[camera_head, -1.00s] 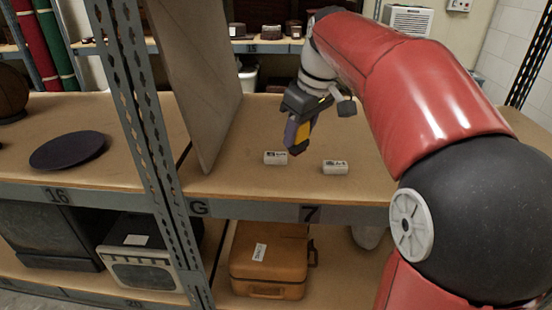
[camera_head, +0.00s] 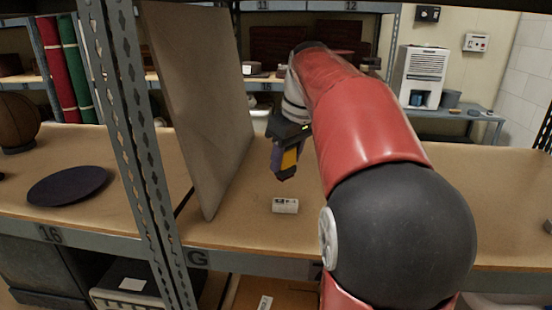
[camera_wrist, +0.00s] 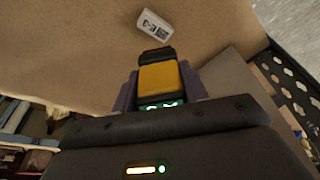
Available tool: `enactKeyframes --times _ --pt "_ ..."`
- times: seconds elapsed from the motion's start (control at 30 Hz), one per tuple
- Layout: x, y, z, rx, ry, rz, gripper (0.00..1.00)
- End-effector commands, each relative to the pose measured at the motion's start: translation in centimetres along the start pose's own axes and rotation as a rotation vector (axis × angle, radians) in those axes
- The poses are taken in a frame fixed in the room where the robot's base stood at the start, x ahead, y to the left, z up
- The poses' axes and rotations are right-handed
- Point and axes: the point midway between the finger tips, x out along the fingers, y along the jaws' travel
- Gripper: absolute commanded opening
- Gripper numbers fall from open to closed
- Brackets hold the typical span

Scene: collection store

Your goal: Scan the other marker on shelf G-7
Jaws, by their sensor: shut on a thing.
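My gripper (camera_head: 283,160) is shut on a yellow and black hand scanner (camera_head: 290,158), above shelf G-7 (camera_head: 232,231). In the wrist view the scanner (camera_wrist: 160,76) sits between the purple fingers of my gripper (camera_wrist: 160,88), its dark head facing away. One small white marker (camera_head: 285,205) with dark print lies on the shelf board below the scanner and apart from it. A white marker (camera_wrist: 153,25) with a printed code also lies beyond the scanner head in the wrist view; I cannot tell which marker that is. A second marker does not show in the current head view.
A tall leaning panel (camera_head: 200,100) stands left of my gripper. A perforated post (camera_head: 128,150) divides the bays. A dark disc (camera_head: 68,186) lies on the left shelf. Board to the right of my arm is largely clear.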

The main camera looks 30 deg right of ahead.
Motion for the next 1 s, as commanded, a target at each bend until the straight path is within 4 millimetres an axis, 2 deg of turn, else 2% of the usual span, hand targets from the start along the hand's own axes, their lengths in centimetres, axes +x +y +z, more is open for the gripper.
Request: enactKeyframes --times 0.5,1.0 --pt "5.1 -0.1 1.4 -0.002 0.001 0.000 0.29" --pt "5.3 -0.1 1.4 -0.002 0.000 0.000 0.29"
